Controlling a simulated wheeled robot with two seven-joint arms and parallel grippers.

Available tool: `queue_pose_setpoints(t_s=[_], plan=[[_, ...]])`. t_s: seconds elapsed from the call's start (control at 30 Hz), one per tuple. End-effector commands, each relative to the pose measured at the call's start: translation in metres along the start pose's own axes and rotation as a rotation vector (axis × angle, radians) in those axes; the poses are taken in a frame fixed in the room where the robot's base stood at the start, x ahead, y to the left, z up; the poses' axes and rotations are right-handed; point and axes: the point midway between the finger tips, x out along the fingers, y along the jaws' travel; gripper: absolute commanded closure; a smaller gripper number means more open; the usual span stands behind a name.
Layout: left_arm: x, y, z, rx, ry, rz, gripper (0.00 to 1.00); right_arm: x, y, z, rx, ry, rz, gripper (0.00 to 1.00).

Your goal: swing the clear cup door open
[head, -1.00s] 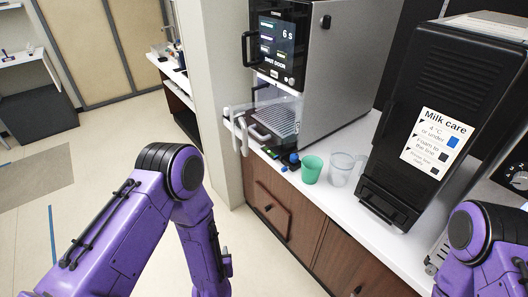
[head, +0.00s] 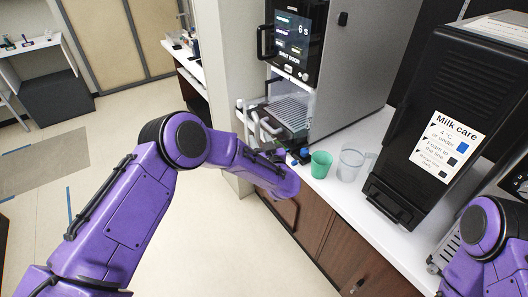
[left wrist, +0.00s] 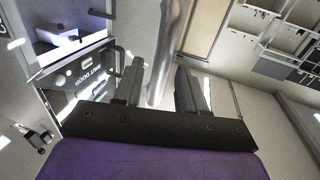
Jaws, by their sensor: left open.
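The coffee machine (head: 350,60) stands on the counter, with a lit screen (head: 292,38) reading "6 s" and "SHUT DOOR". Below the screen is the cup bay with its slatted drip tray (head: 287,112). The clear cup door is hard to make out; a pale handle bar (head: 253,122) sticks out in front of the bay, so the door looks at least partly open. My left gripper (left wrist: 158,88) is open. In the left wrist view a grey rounded bar (left wrist: 168,45), apparently the door handle, runs between its fingers, not clamped. In the head view its fingertips are mostly hidden. My right gripper is out of view.
A green cup (head: 320,164) and a clear pitcher (head: 350,164) stand on the counter right of the bay. A black milk unit (head: 440,130) is further right. Small dark and blue items lie near the counter's front edge. The floor at left is free.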

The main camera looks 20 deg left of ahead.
Motion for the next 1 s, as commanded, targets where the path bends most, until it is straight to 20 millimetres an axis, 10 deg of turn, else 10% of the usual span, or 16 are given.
queue_pose_setpoints(t_s=[0.1, 0.27, 1.0], plan=[[0.019, -0.001, 0.004, 0.0, 0.001, -0.002, 0.6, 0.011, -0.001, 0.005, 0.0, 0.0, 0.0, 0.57], [0.017, 0.0, 0.0, 0.002, 0.001, 0.002, 1.0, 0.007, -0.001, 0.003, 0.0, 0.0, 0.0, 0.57], [-0.037, 0.03, -0.003, -0.001, 0.005, 0.007, 1.0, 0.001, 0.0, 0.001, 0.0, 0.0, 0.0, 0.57]])
